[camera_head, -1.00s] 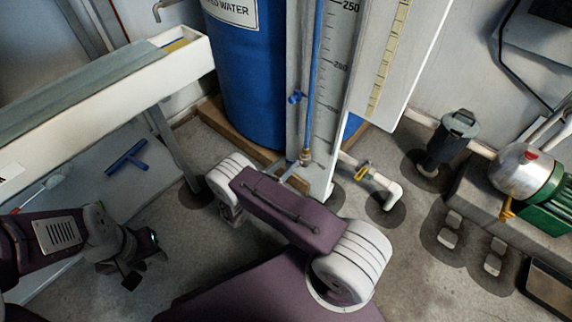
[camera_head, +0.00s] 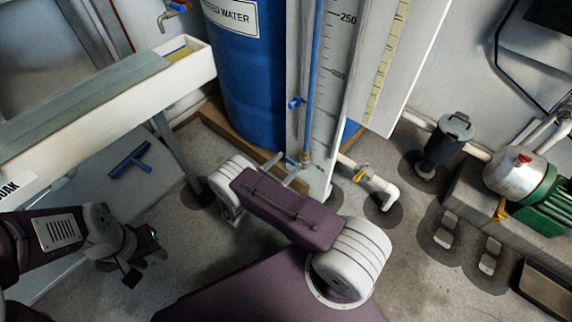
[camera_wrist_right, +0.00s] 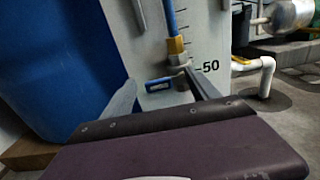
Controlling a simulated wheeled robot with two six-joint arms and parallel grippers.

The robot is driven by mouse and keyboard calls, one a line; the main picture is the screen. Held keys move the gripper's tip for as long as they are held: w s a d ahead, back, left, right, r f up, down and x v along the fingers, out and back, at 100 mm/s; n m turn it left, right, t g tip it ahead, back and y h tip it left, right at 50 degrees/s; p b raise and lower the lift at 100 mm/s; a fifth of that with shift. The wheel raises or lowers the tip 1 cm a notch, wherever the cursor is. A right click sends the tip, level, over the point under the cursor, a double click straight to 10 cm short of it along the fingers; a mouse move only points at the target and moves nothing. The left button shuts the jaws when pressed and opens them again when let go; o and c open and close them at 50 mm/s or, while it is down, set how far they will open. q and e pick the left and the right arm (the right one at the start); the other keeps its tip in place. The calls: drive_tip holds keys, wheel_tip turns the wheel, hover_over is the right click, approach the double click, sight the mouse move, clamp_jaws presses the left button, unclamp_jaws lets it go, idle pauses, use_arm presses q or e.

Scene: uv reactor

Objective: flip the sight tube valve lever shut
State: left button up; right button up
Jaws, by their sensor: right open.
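The blue sight tube (camera_head: 312,80) stands upright against a white scale board and ends in a brass fitting (camera_head: 305,156); the fitting also shows in the right wrist view (camera_wrist_right: 175,48). The valve's blue lever (camera_wrist_right: 159,85) sticks out to the left below the fitting, roughly level. My right gripper (camera_head: 282,165) is open at the foot of the tube. In the right wrist view its two fingers (camera_wrist_right: 163,95) are spread, with the lever seen between them; contact cannot be told. My left gripper (camera_head: 135,262) is low at the left, away from the valve; its jaws are unclear.
A blue water drum (camera_head: 245,80) stands close left of the scale board (camera_head: 337,75). A white pipe elbow (camera_head: 383,190) with a yellow handle lies to the right. A green pump (camera_head: 545,195) is at far right. A white trough (camera_head: 110,115) runs along the left.

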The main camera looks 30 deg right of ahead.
drive_tip(key=shift+a, duration=0.1)
drive_tip(key=p+v, duration=0.3)
drive_tip(key=v, duration=0.6)
drive_tip(key=shift+r, duration=0.1)
